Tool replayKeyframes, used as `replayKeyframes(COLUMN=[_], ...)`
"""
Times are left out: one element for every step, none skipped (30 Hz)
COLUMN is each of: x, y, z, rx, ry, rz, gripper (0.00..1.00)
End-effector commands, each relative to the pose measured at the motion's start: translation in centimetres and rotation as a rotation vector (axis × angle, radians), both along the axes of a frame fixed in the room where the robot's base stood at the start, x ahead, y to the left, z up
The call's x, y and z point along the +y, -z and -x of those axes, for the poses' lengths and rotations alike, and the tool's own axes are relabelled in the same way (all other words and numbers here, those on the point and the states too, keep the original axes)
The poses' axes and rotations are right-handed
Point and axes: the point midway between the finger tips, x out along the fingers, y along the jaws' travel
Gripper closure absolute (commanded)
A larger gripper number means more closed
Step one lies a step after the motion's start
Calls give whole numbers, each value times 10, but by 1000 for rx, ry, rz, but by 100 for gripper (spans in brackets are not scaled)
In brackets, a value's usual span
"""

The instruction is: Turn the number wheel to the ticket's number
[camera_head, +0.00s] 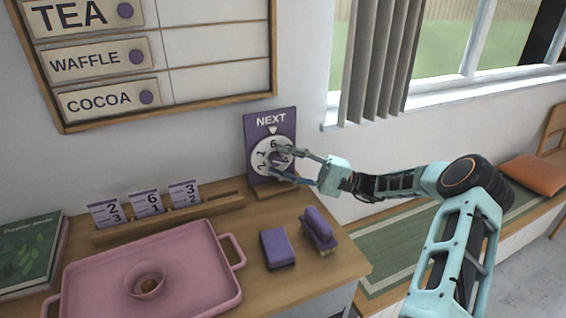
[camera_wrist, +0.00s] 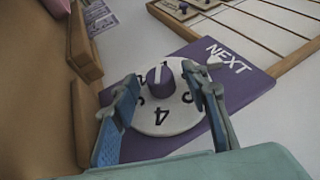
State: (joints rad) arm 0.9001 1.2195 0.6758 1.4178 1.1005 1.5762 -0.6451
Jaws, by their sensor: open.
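The number wheel (camera_head: 260,162) is a white dial with dark numbers on a purple NEXT board (camera_head: 258,122) against the wall. A 6 stands at the top, just under the white pointer (camera_head: 271,130). In the wrist view the dial (camera_wrist: 150,117) has a purple centre knob (camera_wrist: 159,80) with a pale line. My gripper (camera_head: 277,164) is in front of the dial. Its open fingers (camera_wrist: 160,77) straddle the knob, with gaps visible on both sides. The fingers hide part of the numbers. Three tickets, with large 2 (camera_head: 107,212), 6 (camera_head: 147,202) and 3 (camera_head: 184,193), stand in a wooden rack.
The wooden rack (camera_head: 130,232) stands behind a pink tray (camera_head: 90,278) holding a small bowl (camera_head: 147,283). A purple block (camera_head: 277,248) and a purple-handled brush (camera_head: 319,230) lie on the counter's right side. A menu board (camera_head: 205,55) hangs above. A green book (camera_head: 30,252) lies left.

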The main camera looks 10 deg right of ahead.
Motion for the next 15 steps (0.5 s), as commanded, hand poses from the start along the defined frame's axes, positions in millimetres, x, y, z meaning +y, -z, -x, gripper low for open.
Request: replayKeyframes(x=[-3, -5, -9, -13, -17, -24, -30, -35, -44, -50, -57, -64, -70, -75, -82], y=[1, 2, 3, 5, 6, 8, 10, 13, 16, 18, 20, 23, 25, 27, 29], z=[0, 1, 1, 2, 3, 4, 6, 7, 9, 10, 11, 14, 14, 16, 17], rx=[1, 1, 1, 0, 1, 1, 0, 1, 0, 0, 0, 0, 1, 0, -1], ry=[2, 2, 3, 4, 5, 5, 4, 5, 4, 5, 6, 4, 5, 3, 4], rz=[0, 0, -1, 0, 0, 0, 0, 1, -1, 0, 1, 0, 1, -1, 0], gripper=[59, 59, 59, 59, 59, 59, 59, 59, 59, 59, 59, 59, 59, 59, 59])
